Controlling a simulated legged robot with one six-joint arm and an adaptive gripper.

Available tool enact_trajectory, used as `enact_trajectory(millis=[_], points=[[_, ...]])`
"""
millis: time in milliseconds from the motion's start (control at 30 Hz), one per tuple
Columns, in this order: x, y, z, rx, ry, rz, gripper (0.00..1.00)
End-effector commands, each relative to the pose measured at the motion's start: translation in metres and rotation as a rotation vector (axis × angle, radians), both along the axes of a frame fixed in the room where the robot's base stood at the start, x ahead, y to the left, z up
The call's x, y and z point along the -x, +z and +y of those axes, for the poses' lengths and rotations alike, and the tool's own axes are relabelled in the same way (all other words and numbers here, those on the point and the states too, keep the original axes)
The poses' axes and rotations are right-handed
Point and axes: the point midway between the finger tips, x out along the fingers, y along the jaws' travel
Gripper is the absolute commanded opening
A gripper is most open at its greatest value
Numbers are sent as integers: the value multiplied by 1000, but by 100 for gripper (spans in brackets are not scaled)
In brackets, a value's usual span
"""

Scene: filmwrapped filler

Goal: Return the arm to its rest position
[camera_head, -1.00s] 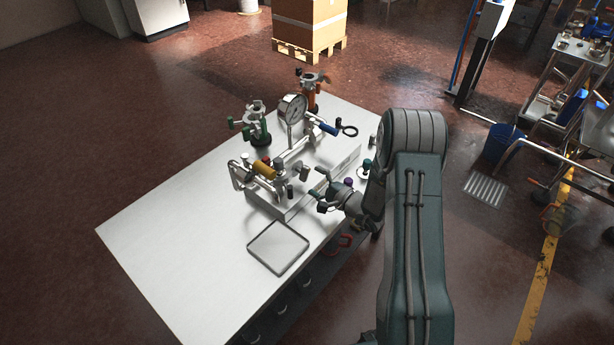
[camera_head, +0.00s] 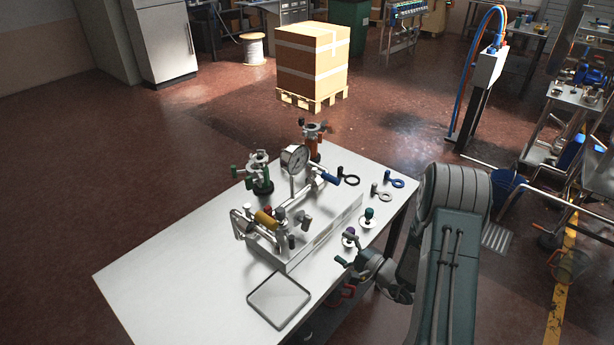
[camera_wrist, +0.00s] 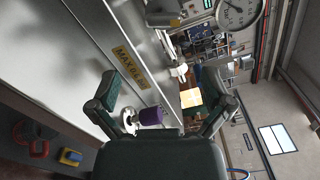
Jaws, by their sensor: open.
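My gripper (camera_head: 347,250) is open at the right front edge of the white table (camera_head: 160,265), beside the metal fixture. In the wrist view its two green fingers (camera_wrist: 163,88) stand wide apart. A purple-topped plug (camera_wrist: 150,116) shows between them, and no finger visibly grips it. In the head view the purple plug (camera_head: 349,234) stands on the table close to the fingertips. My arm reaches in from the lower right, bent at a large grey joint.
The fixture (camera_head: 320,233) carries a gauge (camera_head: 295,158), valves and handles. A teal-topped plug (camera_head: 369,213), ring-handled pins (camera_head: 394,182) and an empty tray (camera_head: 279,300) are on the table. A carton (camera_head: 312,62) on a pallet stands behind. Metal racks are at the right.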

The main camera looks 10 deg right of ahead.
Motion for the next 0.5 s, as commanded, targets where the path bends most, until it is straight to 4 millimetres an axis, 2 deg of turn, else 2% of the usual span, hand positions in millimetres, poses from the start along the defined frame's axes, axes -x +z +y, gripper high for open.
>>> enact_trajectory(millis=[167, 333, 500], points=[[0, 12, 9, 7, 45, -1, 100], [10, 53, 43, 45, 218, 11, 100], [30, 90, 78, 116, 404, 44, 100]])
